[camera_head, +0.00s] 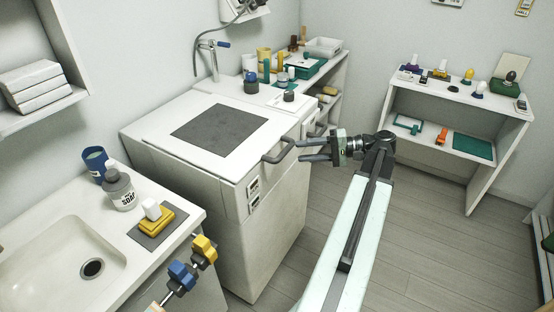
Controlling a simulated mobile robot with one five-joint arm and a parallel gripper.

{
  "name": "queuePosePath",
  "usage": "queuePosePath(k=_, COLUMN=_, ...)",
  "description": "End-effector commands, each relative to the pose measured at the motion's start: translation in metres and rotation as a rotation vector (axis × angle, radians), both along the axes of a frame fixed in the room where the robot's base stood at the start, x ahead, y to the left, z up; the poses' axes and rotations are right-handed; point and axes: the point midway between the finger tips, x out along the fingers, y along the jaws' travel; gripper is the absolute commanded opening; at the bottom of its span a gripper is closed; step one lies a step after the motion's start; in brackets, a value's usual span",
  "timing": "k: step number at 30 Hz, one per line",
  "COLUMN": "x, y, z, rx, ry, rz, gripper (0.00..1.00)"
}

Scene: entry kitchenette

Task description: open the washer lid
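The washer (222,205) is a white box between the sink counter and the back counter. Its white lid (160,119) lies flat and shut on top, with a dark grey square panel (219,128) on it. A dark grey bar handle (279,155) sticks out at the lid's front right edge. My gripper (301,151) is just right of this handle, its two fingers pointing left with a gap between them. The fingertips look very near the handle's right end; I cannot tell if they touch. Nothing shows held in the gripper.
A sink counter (92,295) with a soap bottle (118,190) and a yellow sponge (157,219) is at left. Blue and yellow knobs (191,264) stand at its front. A cluttered back counter (228,91) adjoins the washer. A shelf unit (486,105) stands right, beyond open floor (415,240).

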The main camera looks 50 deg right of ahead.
Motion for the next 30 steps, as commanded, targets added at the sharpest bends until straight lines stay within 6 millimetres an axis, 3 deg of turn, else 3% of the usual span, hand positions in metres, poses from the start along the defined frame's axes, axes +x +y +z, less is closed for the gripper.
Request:
queuePosePath(k=3, x=-0.012, y=-0.009, z=0.000, rx=0.010, ry=-0.027, rz=-0.019, gripper=0.40)
queuePosePath(k=7, x=-0.009, y=-0.006, z=0.001, rx=0.011, ry=-0.027, rz=-0.017, gripper=0.40)
queuePosePath(k=19, x=0.042, y=0.033, z=-0.012, rx=0.011, ry=-0.026, rz=-0.014, gripper=0.40)
queuePosePath(k=30, x=0.050, y=0.038, z=-0.012, rx=0.011, ry=-0.025, rz=-0.016, gripper=0.40)
